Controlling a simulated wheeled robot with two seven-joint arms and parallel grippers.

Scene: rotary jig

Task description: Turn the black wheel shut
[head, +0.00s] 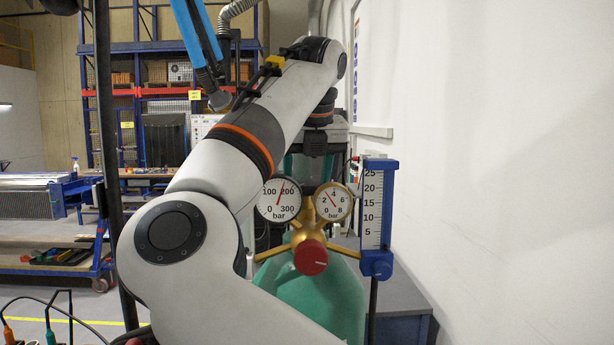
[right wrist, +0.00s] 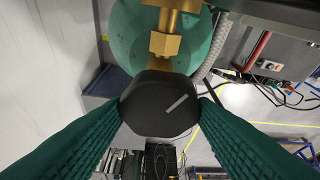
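The black wheel (right wrist: 160,105) is a faceted knob with a light grey line mark, below a brass fitting (right wrist: 165,44) in the right wrist view. My right gripper (right wrist: 160,100) has its two green ribbed fingers at opposite sides of the wheel, and they appear to touch it. In the head view my right gripper (head: 312,172) points down behind the gauges over the green cylinder (head: 318,295), which also shows in the right wrist view (right wrist: 128,35). The wheel is hidden there by my arm and the gauges. My left gripper is not in view.
Two round gauges (head: 278,199) (head: 333,201), a red knob (head: 311,257) and a blue-framed flow scale (head: 374,208) stand close in front. A white wall (head: 500,170) is at the right. A grey hose (right wrist: 212,48) runs beside the cylinder.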

